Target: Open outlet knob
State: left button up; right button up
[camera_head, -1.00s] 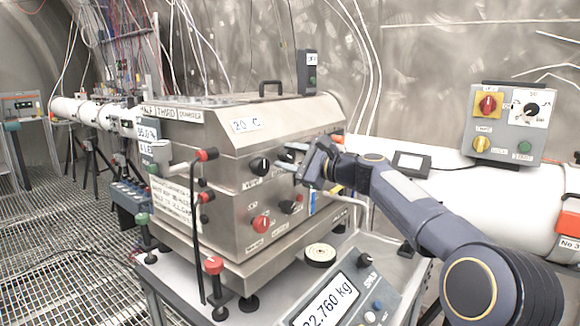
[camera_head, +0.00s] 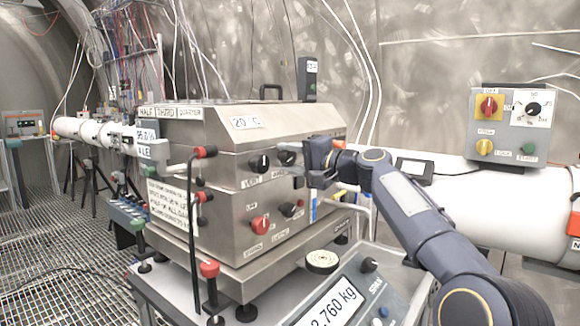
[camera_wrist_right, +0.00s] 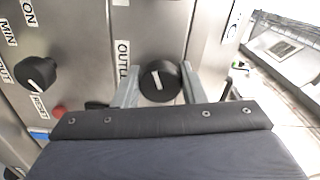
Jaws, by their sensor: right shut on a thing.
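The outlet knob is a round black knob with a white pointer mark, beside an "OUTL..." label on the steel cabinet; it shows in the right wrist view (camera_wrist_right: 158,81). In the head view the outlet knob (camera_head: 287,157) is at the upper right of the cabinet's front, partly covered by my fingers. My right gripper (camera_head: 297,161) reaches it from the right. In the right wrist view my gripper (camera_wrist_right: 160,88) has one grey finger on each side of the knob and is shut on it. My left gripper is in neither view.
The steel cabinet (camera_head: 225,205) has another black knob (camera_head: 259,163) left of the outlet knob and a red knob (camera_head: 260,224) below. A red-tipped lever (camera_head: 206,152) sticks out at its left. A scale display (camera_head: 333,303) stands in front. A control box (camera_head: 512,125) is at right.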

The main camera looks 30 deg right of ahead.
jog(key=n, duration=0.2)
jog(key=n+b, duration=0.2)
jog(key=n, duration=0.1)
jog(key=shift+f+n, duration=0.25)
jog(key=shift+n, duration=0.05)
jog(key=shift+n+b, duration=1)
jog(key=shift+n, duration=1.3)
jog(key=o, duration=1)
jog(key=shift+r, duration=0.1)
jog(key=b+v, duration=0.1)
jog(key=v, duration=0.6)
jog(key=shift+s+d+b, duration=0.2)
jog(key=shift+s+b, duration=0.15)
